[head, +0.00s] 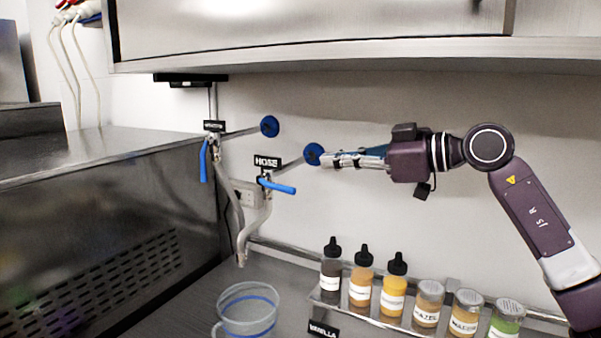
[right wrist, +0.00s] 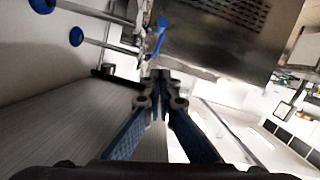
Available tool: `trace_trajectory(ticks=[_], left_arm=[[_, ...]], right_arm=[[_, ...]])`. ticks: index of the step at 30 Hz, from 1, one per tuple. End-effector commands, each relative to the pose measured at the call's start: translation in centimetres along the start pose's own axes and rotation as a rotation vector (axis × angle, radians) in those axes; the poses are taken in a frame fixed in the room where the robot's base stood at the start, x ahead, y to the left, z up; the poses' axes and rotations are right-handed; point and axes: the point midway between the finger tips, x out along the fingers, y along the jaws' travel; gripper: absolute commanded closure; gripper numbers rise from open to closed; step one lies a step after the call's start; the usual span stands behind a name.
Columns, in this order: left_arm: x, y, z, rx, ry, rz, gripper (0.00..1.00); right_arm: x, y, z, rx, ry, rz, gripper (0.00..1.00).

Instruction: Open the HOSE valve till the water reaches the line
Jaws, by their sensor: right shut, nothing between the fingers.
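The HOSE valve's blue lever (head: 280,187) sticks out to the right, slightly downward, below the black HOSE label (head: 267,161). Its pale hose (head: 247,237) hangs down with its end above and near the clear jug (head: 222,316). The jug has a blue line around it; I cannot make out water in it or flowing. My right gripper (head: 328,161) points left, above and to the right of the lever, apart from it in the picture. It is shut and empty; its fingertips also show in the right wrist view (right wrist: 160,80). My left gripper is out of view.
A second valve with a blue lever (head: 203,161) hanging down is left of the HOSE valve. Blue round wall fittings (head: 270,126) sit on the pipes. A rack of several bottles (head: 393,290) stands right of the jug. A steel cabinet (head: 330,52) overhangs; a steel machine (head: 110,220) stands left.

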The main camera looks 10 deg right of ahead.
Motion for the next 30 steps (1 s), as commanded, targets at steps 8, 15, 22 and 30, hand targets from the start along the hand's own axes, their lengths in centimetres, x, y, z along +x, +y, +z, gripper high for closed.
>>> trace_trajectory(ticks=[8,15,22,30], left_arm=[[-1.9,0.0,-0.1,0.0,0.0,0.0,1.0],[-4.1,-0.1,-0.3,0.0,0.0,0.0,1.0],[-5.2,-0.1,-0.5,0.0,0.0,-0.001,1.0],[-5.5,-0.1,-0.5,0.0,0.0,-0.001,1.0]], right_arm=[[3.9,0.0,-0.3,0.004,-0.004,-0.004,1.0],[9.1,0.0,-0.4,0.003,-0.002,-0.003,1.0],[10.6,0.0,2.6,0.004,-0.003,-0.001,1.0],[10.9,0.0,3.9,0.0,-0.001,0.0,1.0]])
